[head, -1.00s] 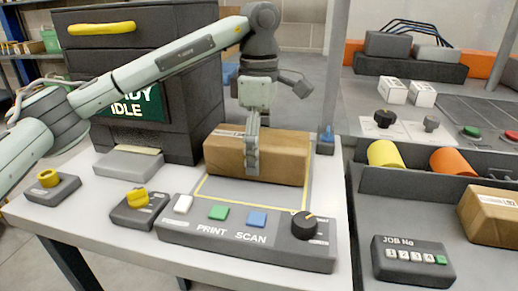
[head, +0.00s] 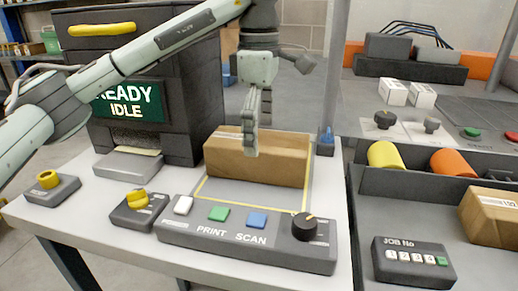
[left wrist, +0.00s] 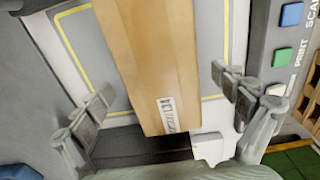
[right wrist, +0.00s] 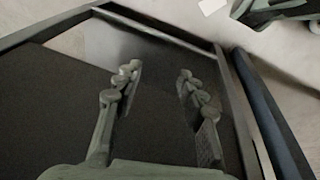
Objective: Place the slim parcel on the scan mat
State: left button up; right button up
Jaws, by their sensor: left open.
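The slim parcel (head: 262,161) is a long brown carton at the back part of the scan mat (head: 252,193), which is grey with a yellow outline. In the left wrist view the parcel (left wrist: 155,55) has a white label at one end, and that end reaches past the yellow line in the picture. My left gripper (head: 252,145) is open, just above the parcel, with its fingertips overlapping the carton's front face in the head view. In the left wrist view its fingers stand apart on either side of the parcel. My right gripper (right wrist: 158,74) is open and empty over a dark surface.
A control panel (head: 245,236) with buttons and a black knob lies in front of the mat. A dark printer cabinet (head: 145,90) stands left. Two small boxes with yellow knobs (head: 137,199) sit at the front left. Another carton (head: 490,215) lies at right.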

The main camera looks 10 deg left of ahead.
aim_at(260, 139)
pick_arm(q)
notch_tip(260, 139, up, 4)
jog(key=shift+r, duration=0.2)
notch_tip(260, 139, up, 3)
jog(key=shift+f+p, duration=0.2)
jog(key=shift+p, duration=0.15)
jog(key=shift+r, duration=0.5)
pick_arm(e)
jog(key=shift+s+d+f, duration=0.1)
jog(key=shift+s+f, duration=0.15)
jog(key=shift+f, duration=0.3)
jog(key=shift+s+d+f, duration=0.1)
jog(key=shift+s+f, duration=0.1)
jog(key=shift+f, duration=0.3)
pick_arm(q)
jog(key=shift+o, duration=0.2)
pick_arm(e)
jog(key=shift+a+r, duration=0.1)
